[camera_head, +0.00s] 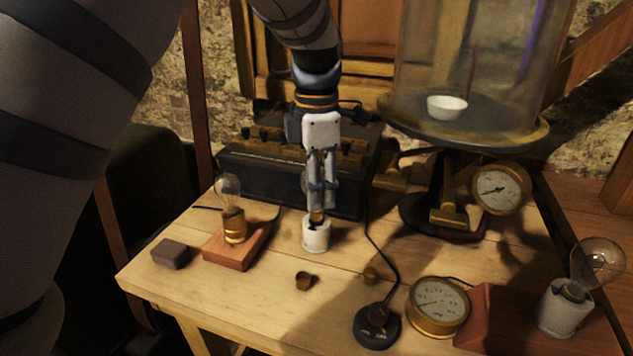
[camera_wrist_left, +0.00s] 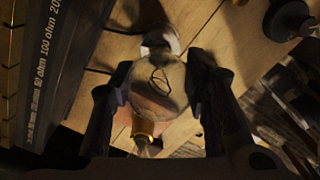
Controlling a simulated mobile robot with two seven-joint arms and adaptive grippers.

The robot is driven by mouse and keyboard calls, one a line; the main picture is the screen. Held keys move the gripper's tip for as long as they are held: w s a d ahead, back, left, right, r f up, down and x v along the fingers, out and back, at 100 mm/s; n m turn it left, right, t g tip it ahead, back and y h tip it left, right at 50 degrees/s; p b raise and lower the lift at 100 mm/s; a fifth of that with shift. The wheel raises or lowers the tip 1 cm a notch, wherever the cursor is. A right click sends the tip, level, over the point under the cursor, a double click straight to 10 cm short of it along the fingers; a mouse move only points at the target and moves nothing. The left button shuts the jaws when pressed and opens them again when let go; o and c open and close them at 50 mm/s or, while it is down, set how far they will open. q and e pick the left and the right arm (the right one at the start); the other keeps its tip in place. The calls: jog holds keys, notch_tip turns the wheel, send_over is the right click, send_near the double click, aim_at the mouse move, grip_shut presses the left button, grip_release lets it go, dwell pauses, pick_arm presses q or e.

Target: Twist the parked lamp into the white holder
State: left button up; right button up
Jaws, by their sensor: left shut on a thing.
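My left gripper (camera_head: 322,188) points down and is shut on a clear glass lamp, whose bulb (camera_wrist_left: 158,85) shows between the fingers in the left wrist view. In the head view the fingers hide most of this bulb. The lamp's metal base (camera_head: 317,217) is at the mouth of a small white holder (camera_head: 316,237) standing on the table. I cannot tell whether the base is seated in it. The holder also shows beyond the bulb in the left wrist view (camera_wrist_left: 162,38). My right gripper is not in view.
A dark box (camera_head: 250,180) stands behind the gripper. Another white holder (camera_head: 563,310) with a bulb (camera_head: 597,262) stands right. A gauge (camera_head: 438,305) and black knob (camera_head: 377,325) lie in front.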

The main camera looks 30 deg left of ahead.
pick_arm(q)
jog(key=shift+f, duration=1.25)
dwell(1.2)
jog(key=m, duration=0.1)
jog(key=m+p, duration=0.1)
jog(key=shift+r+m, duration=0.2)
jog(key=shift+m, duration=0.1)
jog(key=m, duration=0.3)
jog(key=shift+f+m, duration=0.25)
jog(key=shift+m, duration=0.05)
jog(key=m, duration=0.3)
jog(key=shift+m, duration=0.4)
jog(key=m, duration=0.3)
